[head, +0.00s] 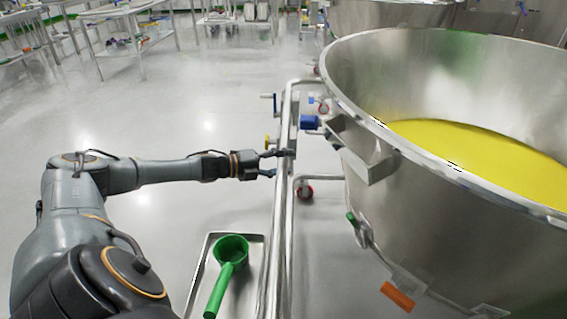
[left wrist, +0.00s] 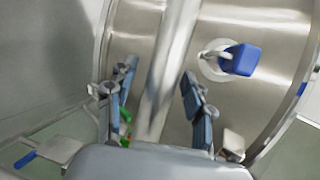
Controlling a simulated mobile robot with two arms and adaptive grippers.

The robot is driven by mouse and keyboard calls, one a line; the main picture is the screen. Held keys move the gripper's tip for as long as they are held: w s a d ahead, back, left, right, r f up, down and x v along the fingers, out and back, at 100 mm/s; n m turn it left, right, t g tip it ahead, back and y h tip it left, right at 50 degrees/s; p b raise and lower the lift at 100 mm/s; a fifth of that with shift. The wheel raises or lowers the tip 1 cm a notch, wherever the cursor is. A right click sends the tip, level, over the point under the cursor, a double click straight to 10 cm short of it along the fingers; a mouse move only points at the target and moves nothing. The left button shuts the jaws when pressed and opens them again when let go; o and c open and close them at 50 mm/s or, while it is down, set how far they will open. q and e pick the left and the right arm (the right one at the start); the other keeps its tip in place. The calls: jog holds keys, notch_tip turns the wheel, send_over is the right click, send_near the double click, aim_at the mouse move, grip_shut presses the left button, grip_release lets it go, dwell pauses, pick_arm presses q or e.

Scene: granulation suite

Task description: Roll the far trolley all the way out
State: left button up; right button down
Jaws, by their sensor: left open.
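A large round steel bowl (head: 420,250) holding yellow material (head: 470,150) fills the right of the head view. A tubular steel trolley rail (head: 284,215) runs along its left side. Another steel vessel (head: 390,15) stands behind it; I cannot tell from the frames which one is the far trolley. My left gripper (head: 281,162) is open at the rail, fingers pointing right. In the left wrist view, the steel bar (left wrist: 165,75) passes between the spread fingers of the left gripper (left wrist: 158,76), which are apart from it. My right gripper is not in view.
A metal tray (head: 255,268) with a green scoop (head: 230,252) lies left of the rail. A blue fitting (head: 311,122) and a caster (head: 305,192) sit between rail and bowl. Steel tables (head: 125,45) stand at the back left.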

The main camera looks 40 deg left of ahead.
pick_arm(q)
grip_shut()
jog(key=shift+s+a+f, duration=0.1)
jog(key=shift+s+a, duration=0.3)
jog(key=shift+a, duration=0.2)
jog(key=shift+s+a, duration=0.4)
jog(key=shift+a, duration=0.15)
jog(key=shift+c, duration=0.7)
grip_release()
jog(key=shift+s+a, duration=0.1)
jog(key=shift+o, duration=0.7)
jog(key=shift+s+a, duration=0.15)
jog(key=shift+s, duration=0.05)
jog(key=shift+w+d, duration=0.1)
jog(key=shift+d, duration=0.1)
